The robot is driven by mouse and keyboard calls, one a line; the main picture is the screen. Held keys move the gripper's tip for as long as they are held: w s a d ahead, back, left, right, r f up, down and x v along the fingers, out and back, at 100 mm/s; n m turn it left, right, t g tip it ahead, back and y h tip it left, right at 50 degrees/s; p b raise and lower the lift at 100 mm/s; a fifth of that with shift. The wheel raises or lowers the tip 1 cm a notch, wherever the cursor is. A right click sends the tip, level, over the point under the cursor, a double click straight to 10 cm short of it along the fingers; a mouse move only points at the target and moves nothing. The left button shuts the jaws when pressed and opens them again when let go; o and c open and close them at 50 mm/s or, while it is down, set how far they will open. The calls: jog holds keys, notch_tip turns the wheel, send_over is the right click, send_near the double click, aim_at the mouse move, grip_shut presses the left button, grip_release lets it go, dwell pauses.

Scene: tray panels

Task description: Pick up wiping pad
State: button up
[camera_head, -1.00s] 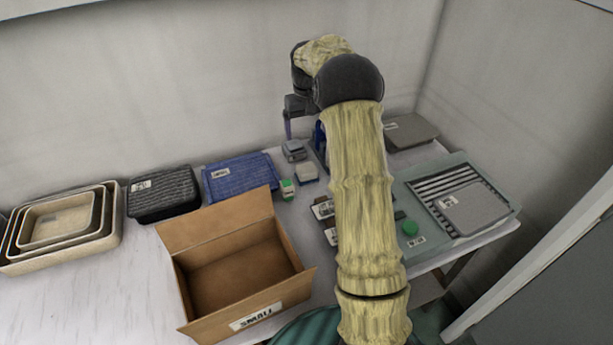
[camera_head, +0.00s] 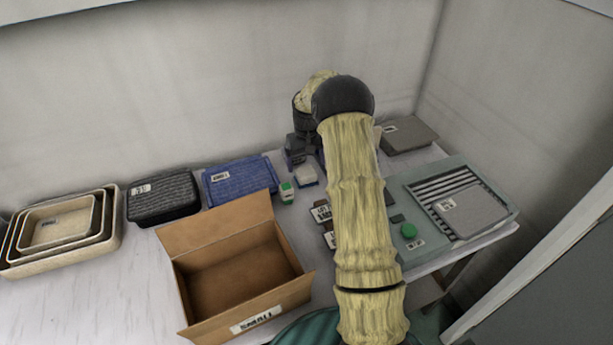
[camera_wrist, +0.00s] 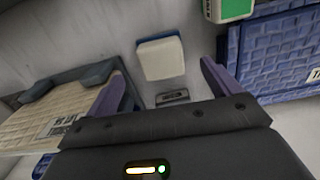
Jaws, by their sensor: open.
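The wiping pad, which I take to be the small white block with a blue edge (camera_head: 307,175), lies on the table behind the green-and-white item. In the wrist view the white pad (camera_wrist: 161,58) shows ahead, between my two purple fingers. My gripper (camera_wrist: 162,70) is open and empty, its fingers on either side of the pad in the picture. In the head view my gripper (camera_head: 300,156) is low over the table, just behind the pad. It appears above the pad and apart from it; the exact height is unclear.
A green-and-white item (camera_head: 287,192) stands close to the pad, beside a blue lidded bin (camera_head: 240,180). An open cardboard box (camera_head: 190,267) is in front. A beige panel with grey corners (camera_wrist: 75,97) lies left in the wrist view. A grey-green tray (camera_head: 490,237) is at right.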

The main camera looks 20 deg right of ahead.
aim_at(306, 171)
jog(key=shift+a+f, duration=0.1)
jog(key=shift+f, duration=0.2)
notch_tip(306, 171, down, 5)
jog(key=shift+f+p, duration=0.1)
jog(key=shift+p, duration=0.35)
dwell(0.3)
jog(key=c, duration=1.1)
jog(key=shift+a, duration=0.1)
notch_tip(306, 171, up, 10)
jog(key=shift+r+b, duration=0.1)
jog(key=shift+b, duration=0.35)
